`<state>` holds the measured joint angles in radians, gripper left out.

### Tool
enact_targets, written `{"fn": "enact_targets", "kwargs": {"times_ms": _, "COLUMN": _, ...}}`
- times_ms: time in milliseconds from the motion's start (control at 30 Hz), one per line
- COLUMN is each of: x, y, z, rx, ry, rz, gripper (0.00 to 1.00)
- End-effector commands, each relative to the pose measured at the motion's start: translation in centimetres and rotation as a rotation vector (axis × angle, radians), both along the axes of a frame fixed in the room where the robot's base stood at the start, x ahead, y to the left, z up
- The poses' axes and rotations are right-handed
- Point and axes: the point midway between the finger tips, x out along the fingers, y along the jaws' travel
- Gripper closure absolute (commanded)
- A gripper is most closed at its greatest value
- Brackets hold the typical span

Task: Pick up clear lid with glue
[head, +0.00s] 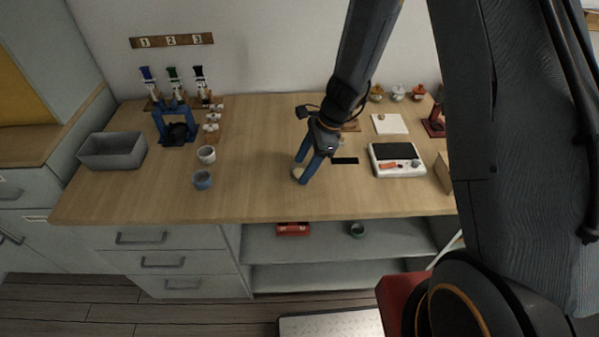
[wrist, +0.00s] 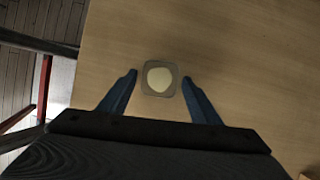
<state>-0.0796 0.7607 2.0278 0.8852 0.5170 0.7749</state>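The clear lid (wrist: 147,88) is a small, see-through rounded square lying flat on the wooden worktop. A cream blob of glue (wrist: 159,79) sits in its middle. In the head view the lid (head: 297,172) is a pale patch partly hidden by a blue finger. My gripper (wrist: 158,75) has its two blue fingers spread, one on each side of the lid. Gaps show between the fingertips and the lid in the wrist view. In the head view my gripper (head: 302,171) points down at the worktop; its exact height cannot be told.
The worktop (head: 260,190) is clear around the lid. A black strip (head: 345,161) and a white device with a dark top (head: 397,160) lie to the right. White and grey cups (head: 202,180), a blue stand (head: 175,135) and a grey bin (head: 113,151) stand left.

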Motion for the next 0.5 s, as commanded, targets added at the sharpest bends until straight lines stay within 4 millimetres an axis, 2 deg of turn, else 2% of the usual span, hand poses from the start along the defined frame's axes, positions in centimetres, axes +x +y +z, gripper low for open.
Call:
{"fn": "enact_targets", "kwargs": {"times_ms": 33, "x": -0.01, "y": 0.0, "z": 0.01, "rx": 0.0, "ry": 0.0, "rz": 0.0, "gripper": 0.52}}
{"fn": "enact_targets", "kwargs": {"times_ms": 167, "x": -0.01, "y": -0.01, "z": 0.02, "rx": 0.0, "ry": 0.0, "rz": 0.0, "gripper": 0.73}}
{"fn": "enact_targets", "kwargs": {"times_ms": 500, "x": 0.02, "y": -0.01, "z": 0.26, "rx": 0.0, "ry": -0.001, "rz": 0.0, "gripper": 0.75}}
